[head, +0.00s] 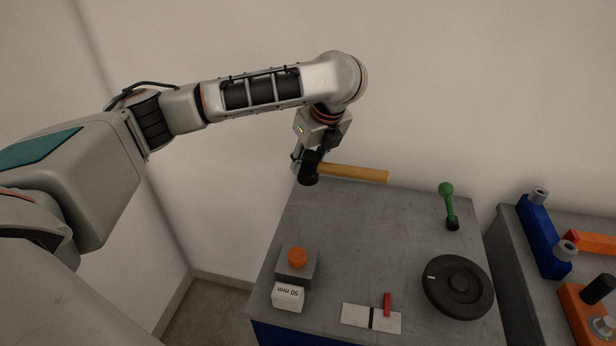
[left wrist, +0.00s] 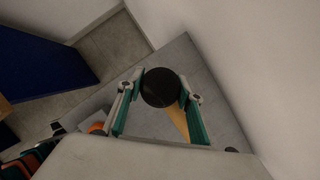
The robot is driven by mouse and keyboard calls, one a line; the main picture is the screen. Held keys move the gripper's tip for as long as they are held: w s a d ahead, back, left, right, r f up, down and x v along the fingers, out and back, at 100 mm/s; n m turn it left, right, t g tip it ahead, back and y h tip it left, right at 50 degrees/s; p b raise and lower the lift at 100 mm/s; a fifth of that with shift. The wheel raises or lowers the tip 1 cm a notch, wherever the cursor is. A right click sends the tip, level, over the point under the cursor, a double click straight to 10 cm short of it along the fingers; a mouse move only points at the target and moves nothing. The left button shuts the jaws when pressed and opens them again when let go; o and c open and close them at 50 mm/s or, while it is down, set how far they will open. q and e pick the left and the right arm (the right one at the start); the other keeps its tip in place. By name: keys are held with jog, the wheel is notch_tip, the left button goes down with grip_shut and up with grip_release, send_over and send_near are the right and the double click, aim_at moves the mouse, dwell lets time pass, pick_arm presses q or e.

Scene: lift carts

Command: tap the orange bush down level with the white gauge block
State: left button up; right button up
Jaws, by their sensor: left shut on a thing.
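The orange bush (head: 297,258) stands up from the top of a grey block (head: 310,274) near the cart's left edge. The white gauge block (head: 288,297), marked 50 mm, stands just in front of that grey block. The bush top looks higher than the gauge block, though the angle makes this hard to judge. The left wrist view shows the black head (left wrist: 160,87) between the fingers and part of the bush (left wrist: 97,127).
The grey cart top (head: 370,235) also holds a green-knobbed lever (head: 448,205), a black dial (head: 458,287) and a white plate with a red piece (head: 387,304). A second cart with blue and orange fixtures (head: 540,235) stands right. Walls rise behind and left.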

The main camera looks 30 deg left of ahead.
pick_arm(q)
notch_tip(320, 180, up, 9)
jog(key=shift+f, duration=0.15)
dwell(0.4)
